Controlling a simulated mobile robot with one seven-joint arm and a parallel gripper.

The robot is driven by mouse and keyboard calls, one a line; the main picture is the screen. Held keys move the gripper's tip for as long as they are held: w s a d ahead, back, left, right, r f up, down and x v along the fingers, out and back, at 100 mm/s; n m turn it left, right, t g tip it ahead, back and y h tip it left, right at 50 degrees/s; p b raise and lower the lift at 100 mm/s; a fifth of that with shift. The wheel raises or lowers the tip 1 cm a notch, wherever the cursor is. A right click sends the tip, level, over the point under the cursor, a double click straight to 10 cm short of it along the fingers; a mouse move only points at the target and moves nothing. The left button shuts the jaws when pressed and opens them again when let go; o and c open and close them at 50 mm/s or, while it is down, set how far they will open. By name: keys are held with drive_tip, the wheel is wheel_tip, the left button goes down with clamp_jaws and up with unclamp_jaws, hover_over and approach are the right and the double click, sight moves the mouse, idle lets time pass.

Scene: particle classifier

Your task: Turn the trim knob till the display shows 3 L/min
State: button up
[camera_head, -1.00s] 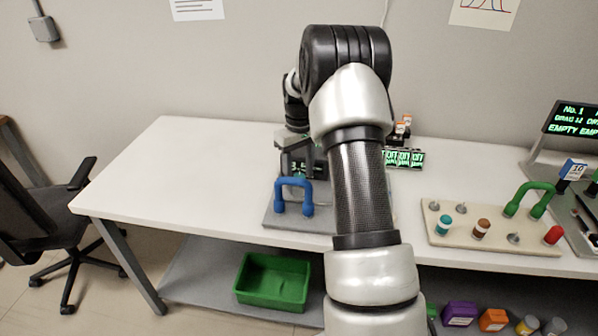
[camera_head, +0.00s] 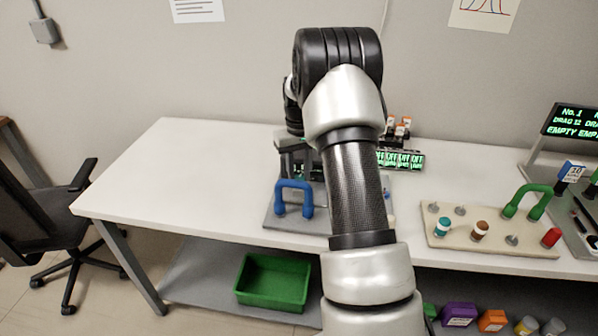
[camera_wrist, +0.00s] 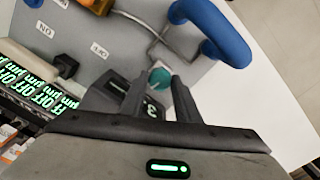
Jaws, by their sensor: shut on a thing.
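The trim knob (camera_wrist: 160,76) is a small teal knob in the wrist view, between my two fingers. My gripper (camera_wrist: 160,83) is shut on it. A small dark display (camera_wrist: 152,111) sits close to the knob, partly covered by a finger. A digit 3 shows on it; the rest of the reading is hidden. In the head view my arm hides the knob and most of this unit. The unit's grey base (camera_head: 270,218) shows at the table's front edge.
A blue handle (camera_head: 294,197) rises from the base; it is also near the fingers in the wrist view (camera_wrist: 226,45). Green displays reading OFF (camera_head: 401,160) stand behind my arm. A beige board (camera_head: 480,243) with pegs and caps lies right. The table's left (camera_head: 190,170) is clear.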

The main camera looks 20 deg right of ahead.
sight(299, 177)
drive_tip(key=m+p, duration=0.1)
drive_tip(key=m, duration=0.3)
drive_tip(key=shift+r+m, duration=0.1)
drive_tip(key=shift+m, duration=0.2)
drive_tip(key=m+p, duration=0.1)
drive_tip(key=m, duration=0.2)
drive_tip(key=shift+m, duration=0.3)
drive_tip(key=m+p, duration=0.1)
drive_tip(key=m, duration=0.3)
drive_tip(key=shift+m+p, duration=0.65)
drive_tip(key=shift+m, duration=1.55)
drive_tip(key=o, duration=1)
drive_tip(key=shift+o, duration=0.2)
wheel_tip(299, 177, up, 17)
drive_tip(key=p, duration=0.1)
drive_tip(key=shift+r, duration=0.15)
